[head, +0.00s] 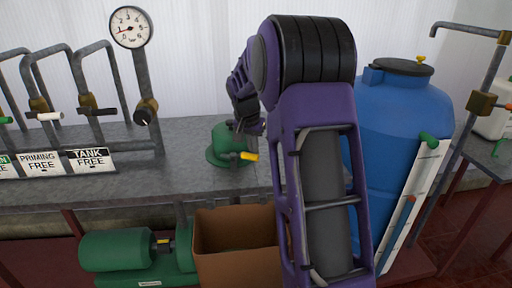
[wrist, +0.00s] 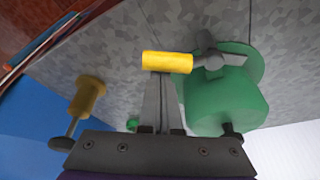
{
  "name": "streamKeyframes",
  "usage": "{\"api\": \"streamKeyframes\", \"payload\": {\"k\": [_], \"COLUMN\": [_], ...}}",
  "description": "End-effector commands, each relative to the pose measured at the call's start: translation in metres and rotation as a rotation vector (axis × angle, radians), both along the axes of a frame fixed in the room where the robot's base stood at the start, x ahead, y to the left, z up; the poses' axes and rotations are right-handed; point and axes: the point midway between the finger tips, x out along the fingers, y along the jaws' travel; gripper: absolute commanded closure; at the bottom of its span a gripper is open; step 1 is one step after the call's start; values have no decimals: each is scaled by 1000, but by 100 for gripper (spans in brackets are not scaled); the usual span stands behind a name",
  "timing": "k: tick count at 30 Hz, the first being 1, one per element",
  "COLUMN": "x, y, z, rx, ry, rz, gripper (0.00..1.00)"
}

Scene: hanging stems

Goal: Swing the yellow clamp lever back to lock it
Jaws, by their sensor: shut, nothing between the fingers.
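The yellow clamp lever (head: 249,156) sticks out to the right from a green clamp body (head: 221,143) on the grey bench. In the wrist view the yellow lever grip (wrist: 167,62) lies across the picture, joined by a grey metal arm to the green body (wrist: 225,95) at right. My gripper (wrist: 164,76) is shut and empty, its two fingers side by side. The fingertips reach right up to the yellow grip. I cannot tell whether they touch it or only overlap it in view. In the head view my arm hides most of the gripper.
A blue tank (head: 400,140) stands right of my arm. Grey pipes with a gauge (head: 131,27) and signs stand at the bench's left. An open cardboard box (head: 238,250) and a green pump (head: 125,250) sit below. A brass fitting (wrist: 88,96) is left of my fingers.

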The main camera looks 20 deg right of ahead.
Motion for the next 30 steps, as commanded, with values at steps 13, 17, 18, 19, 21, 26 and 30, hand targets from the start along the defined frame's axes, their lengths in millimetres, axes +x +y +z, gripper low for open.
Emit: {"api": "streamKeyframes", "payload": {"k": [13,17,18,19,21,26,30], "x": [0,0,-1,-1,-1,-1,-1], "y": [1,2,1,1,1,1,2], "z": [0,0,0,0,0,0,0], "rx": [0,0,0,0,1,0,1], "ry": [1,1,1,2,2,1,1], "rz": [-9,-38,-46,-52,-61,-83,-124], "gripper": [100,100,100,100,100,100,100]}}
